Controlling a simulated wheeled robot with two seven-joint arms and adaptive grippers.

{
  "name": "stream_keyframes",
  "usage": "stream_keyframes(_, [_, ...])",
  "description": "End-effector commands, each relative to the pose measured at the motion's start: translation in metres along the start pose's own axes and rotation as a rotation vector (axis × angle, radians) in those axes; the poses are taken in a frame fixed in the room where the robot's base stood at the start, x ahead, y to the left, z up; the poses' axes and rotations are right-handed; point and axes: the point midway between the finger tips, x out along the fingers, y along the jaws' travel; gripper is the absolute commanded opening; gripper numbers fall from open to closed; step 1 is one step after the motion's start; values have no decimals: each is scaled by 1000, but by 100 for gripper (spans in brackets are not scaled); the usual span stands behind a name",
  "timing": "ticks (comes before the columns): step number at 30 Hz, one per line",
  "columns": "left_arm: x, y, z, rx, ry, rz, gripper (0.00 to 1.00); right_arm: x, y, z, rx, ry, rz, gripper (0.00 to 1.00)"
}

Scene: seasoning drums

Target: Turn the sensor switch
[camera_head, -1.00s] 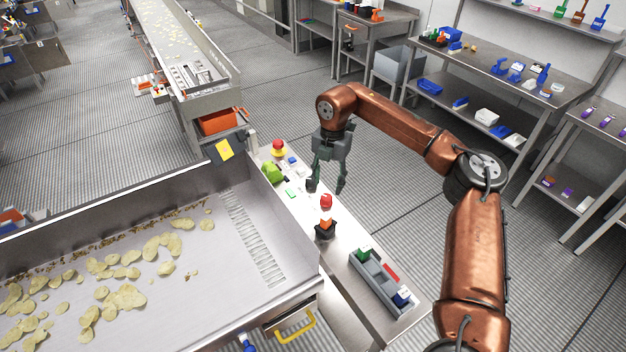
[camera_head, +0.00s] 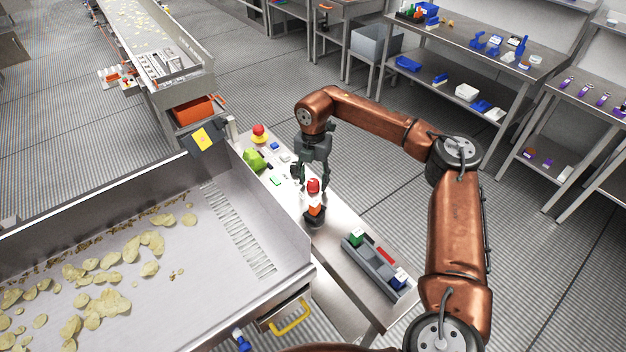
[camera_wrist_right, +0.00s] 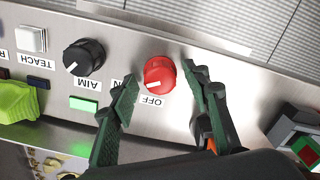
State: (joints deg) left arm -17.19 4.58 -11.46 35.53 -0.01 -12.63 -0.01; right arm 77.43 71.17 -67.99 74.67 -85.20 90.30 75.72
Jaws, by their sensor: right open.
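A red knob (camera_wrist_right: 157,74) with a pale pointer line sits on a metal control panel (camera_wrist_right: 270,72) in the right wrist view. An OFF label and a partly covered label lie beside it. My right gripper (camera_wrist_right: 160,77) is open, with one finger on each side of the red knob; I cannot tell whether either finger touches it. A black knob (camera_wrist_right: 84,57) labelled AIM and a white button (camera_wrist_right: 31,38) labelled TEACH are to the left. In the head view my right gripper (camera_head: 311,184) is low over the panel (camera_head: 335,236). My left gripper is not in view.
A red-topped object with an orange and black body (camera_head: 314,210) stands close in front of the gripper. A grey tray (camera_head: 372,271) with small coloured items is nearer. A green lump (camera_head: 254,160) and red-and-yellow button (camera_head: 259,134) are farther. A chip bin (camera_head: 190,260) adjoins the panel.

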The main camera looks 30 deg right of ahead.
Motion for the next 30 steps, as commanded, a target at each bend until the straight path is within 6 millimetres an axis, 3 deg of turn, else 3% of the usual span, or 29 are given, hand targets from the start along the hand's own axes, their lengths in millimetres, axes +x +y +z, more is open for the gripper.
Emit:
stream_keyframes(5, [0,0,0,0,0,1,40,0,0,0,0,0,0,44])
stream_keyframes(23, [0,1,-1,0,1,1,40,0,0,0,1,0,0,3])
stream_keyframes(30, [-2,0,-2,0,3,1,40,-1,-1,0,-16,0,-1,2])
